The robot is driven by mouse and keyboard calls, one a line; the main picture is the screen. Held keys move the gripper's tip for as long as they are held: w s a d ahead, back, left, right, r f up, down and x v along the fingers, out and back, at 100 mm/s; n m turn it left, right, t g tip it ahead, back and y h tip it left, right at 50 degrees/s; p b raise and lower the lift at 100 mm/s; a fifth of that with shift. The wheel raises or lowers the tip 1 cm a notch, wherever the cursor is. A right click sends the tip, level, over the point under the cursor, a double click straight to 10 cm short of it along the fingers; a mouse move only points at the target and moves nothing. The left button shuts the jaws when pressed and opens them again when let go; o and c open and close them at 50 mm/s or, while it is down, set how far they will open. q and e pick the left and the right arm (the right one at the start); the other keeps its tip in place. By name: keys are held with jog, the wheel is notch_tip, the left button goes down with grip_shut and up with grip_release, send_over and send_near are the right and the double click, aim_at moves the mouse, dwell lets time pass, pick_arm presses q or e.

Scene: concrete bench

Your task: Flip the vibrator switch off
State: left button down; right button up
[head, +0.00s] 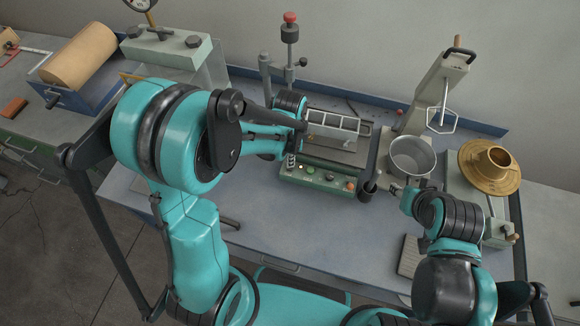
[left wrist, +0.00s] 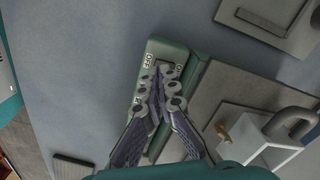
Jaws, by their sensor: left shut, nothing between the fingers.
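A green switch box (left wrist: 165,52) with OFF and ON labels fills the middle of the left wrist view. My left gripper (left wrist: 158,84) is shut and empty, its fingertips over the box between the two labels. The fingers hide the switch lever, so its position and any contact do not show. In the head view my left gripper (head: 291,162) is at the left end of the green control panel (head: 318,178) on the vibrating table's front. My right gripper (head: 394,189) is small, near the metal pot, and its opening is unclear.
A rectangular mould (head: 335,124) sits on the table behind the panel. To the right are a metal pot (head: 411,158), a mixer stand (head: 440,90) and a brass ring (head: 489,165). A dark cup (head: 368,190) stands beside the panel. The front bench area (head: 320,235) is mostly clear.

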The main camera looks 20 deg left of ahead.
pick_arm(q)
jog(key=shift+f+b, duration=1)
jog(key=shift+f, duration=0.15)
dwell(0.4)
jog(key=shift+r+p, duration=2.7)
jog(key=shift+r, duration=0.85)
jog(key=s+a+r+n+t+b, duration=0.4)
jog(key=s+r+n+t, duration=0.3)
jog(key=n, duration=0.5)
jog(key=shift+s+a+r, duration=0.35)
jog(key=shift+s+r, duration=0.95)
jog(key=shift+s, duration=0.35)
